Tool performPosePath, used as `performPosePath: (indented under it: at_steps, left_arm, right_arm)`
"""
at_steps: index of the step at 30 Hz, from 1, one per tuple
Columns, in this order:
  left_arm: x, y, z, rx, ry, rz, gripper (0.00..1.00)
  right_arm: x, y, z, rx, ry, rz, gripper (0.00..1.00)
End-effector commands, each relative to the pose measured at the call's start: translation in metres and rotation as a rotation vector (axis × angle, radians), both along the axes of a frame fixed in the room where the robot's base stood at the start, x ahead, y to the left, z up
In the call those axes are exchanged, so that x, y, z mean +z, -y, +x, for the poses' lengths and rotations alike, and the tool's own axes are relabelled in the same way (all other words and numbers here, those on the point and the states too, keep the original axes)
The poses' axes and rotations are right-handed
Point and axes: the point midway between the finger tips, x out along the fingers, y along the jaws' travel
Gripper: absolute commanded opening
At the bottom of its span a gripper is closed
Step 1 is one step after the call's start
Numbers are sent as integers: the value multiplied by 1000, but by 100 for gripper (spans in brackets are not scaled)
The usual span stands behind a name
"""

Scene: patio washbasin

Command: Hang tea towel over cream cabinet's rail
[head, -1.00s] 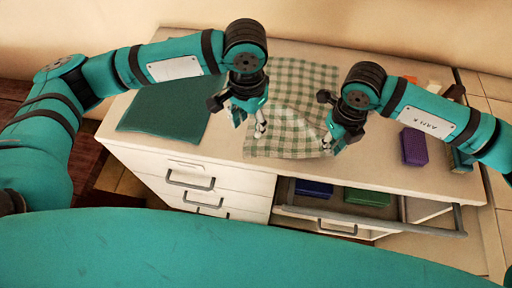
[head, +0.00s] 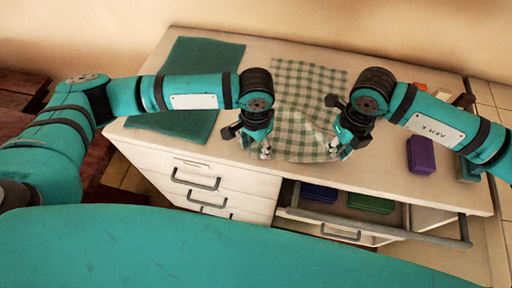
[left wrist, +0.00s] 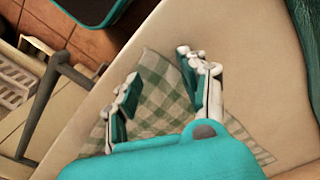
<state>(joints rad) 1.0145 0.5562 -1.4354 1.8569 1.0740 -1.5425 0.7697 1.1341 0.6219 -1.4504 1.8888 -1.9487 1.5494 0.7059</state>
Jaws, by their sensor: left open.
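The green-and-white checked tea towel (head: 305,85) lies on the cream cabinet's top (head: 395,180), its near end close to the front edge. It also shows in the left wrist view (left wrist: 155,95). The grey rail (head: 425,237) runs along the cabinet's front at the right and looks bare. My left gripper (head: 265,152) is open at the towel's near left corner; in the left wrist view its fingers (left wrist: 158,68) stand apart over the towel. My right gripper (head: 336,150) is at the towel's near right corner; its fingertips are too small to tell open from shut.
An open drawer behind the rail holds a blue block (head: 320,193) and a green block (head: 370,203). A purple block (head: 421,155) stands on the top at the right. A dark green cloth (head: 205,60) lies at the left. Shut drawers with handles (head: 195,180) are at the front left.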

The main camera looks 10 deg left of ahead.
Motion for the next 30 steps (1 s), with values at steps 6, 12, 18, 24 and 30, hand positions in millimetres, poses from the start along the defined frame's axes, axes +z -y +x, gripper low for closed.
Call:
performPosePath:
  at_steps: [6,12,18,24,30]
  left_arm:
    - [0,0,0,0,0,0,43]
    - [-2,0,0,0,-1,0,43]
    - [-3,0,0,0,-1,0,34]
    - [-4,0,0,0,-1,0,20]
    - [-4,0,0,0,-2,1,7]
  right_arm:
    - [0,0,0,0,0,0,0]
    - [0,0,0,0,0,0,0]
    - [0,0,0,0,0,0,0]
    - [0,0,0,0,0,0,0]
    - [0,0,0,0,0,0,0]
